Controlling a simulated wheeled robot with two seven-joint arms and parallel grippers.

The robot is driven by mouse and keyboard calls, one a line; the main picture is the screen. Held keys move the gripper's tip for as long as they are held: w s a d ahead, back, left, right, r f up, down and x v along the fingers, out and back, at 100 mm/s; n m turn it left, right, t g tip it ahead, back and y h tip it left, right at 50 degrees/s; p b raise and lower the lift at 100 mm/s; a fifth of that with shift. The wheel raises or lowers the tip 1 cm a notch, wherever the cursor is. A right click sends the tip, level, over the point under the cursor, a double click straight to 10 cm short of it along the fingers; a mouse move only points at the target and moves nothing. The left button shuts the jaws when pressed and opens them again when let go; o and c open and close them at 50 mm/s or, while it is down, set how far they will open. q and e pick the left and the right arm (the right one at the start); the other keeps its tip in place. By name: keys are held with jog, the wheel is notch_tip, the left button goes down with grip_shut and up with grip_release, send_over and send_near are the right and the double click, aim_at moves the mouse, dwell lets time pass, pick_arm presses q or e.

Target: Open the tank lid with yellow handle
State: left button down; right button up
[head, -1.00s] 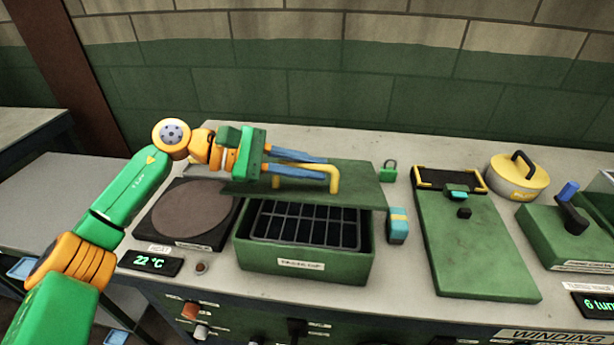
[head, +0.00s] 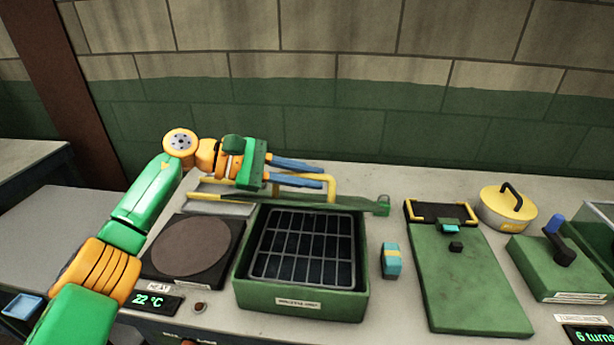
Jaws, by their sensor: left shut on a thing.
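The green tank (head: 304,303) stands on the bench in the middle of the head view. A dark grid rack (head: 304,249) shows inside it. Its green lid (head: 300,204) is tilted up at the back edge and appears nearly edge-on, so the tank's mouth is uncovered. The yellow handle (head: 331,187) is on the lid. My left gripper (head: 326,177) comes in from the left, its blue fingers shut on the yellow handle. The exact contact is partly hidden. My right gripper is not in view.
A round heating plate (head: 192,246) is left of the tank. A yellow pot (head: 507,208) and a green winding unit (head: 552,262) are further right. The brick wall rises behind the bench.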

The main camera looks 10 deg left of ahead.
pick_arm(q)
jog(key=c, duration=1)
grip_release()
jog(key=shift+o, duration=0.8)
jog(key=shift+w, duration=0.15)
jog(key=b+v, duration=0.2)
jog(key=v, duration=0.4)
jog(key=shift+a, duration=0.1)
jog(key=shift+a+r, duration=0.15)
jog(key=shift+a, duration=0.3)
jog(key=shift+d, duration=0.1)
